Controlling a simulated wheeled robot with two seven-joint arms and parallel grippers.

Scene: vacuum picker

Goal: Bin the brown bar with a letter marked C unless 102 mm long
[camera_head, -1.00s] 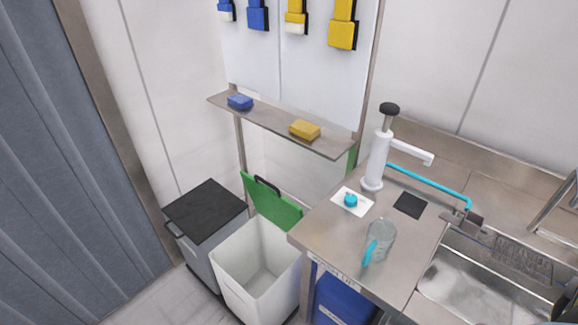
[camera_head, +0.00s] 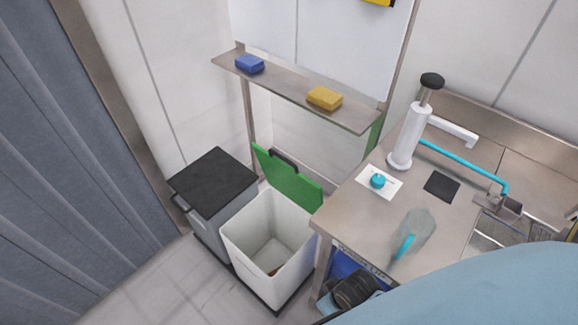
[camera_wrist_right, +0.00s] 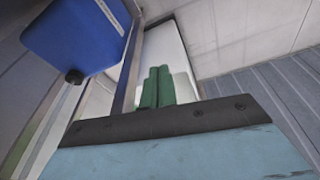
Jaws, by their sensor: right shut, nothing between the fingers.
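A small brown piece (camera_head: 275,271) lies at the bottom of the white bin (camera_head: 240,250), whose green lid (camera_head: 292,183) stands open. It is too small to read a letter or judge its length, and part of it may be hidden by the bin wall. My right gripper (camera_wrist_right: 157,88) shows in the right wrist view as two green fingers, side by side and shut with nothing between them. In the head view my light blue right arm covers the lower right corner and its fingers are not visible. My left gripper is not in view.
A grey bin with a black lid (camera_head: 213,182) stands left of the white bin. The steel counter (camera_head: 345,222) holds a white pump, a clear jug (camera_head: 412,233) and a white card. A shelf above carries a blue block (camera_head: 249,64) and a yellow block (camera_head: 324,98). A blue container (camera_wrist_right: 75,35) is near my right wrist.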

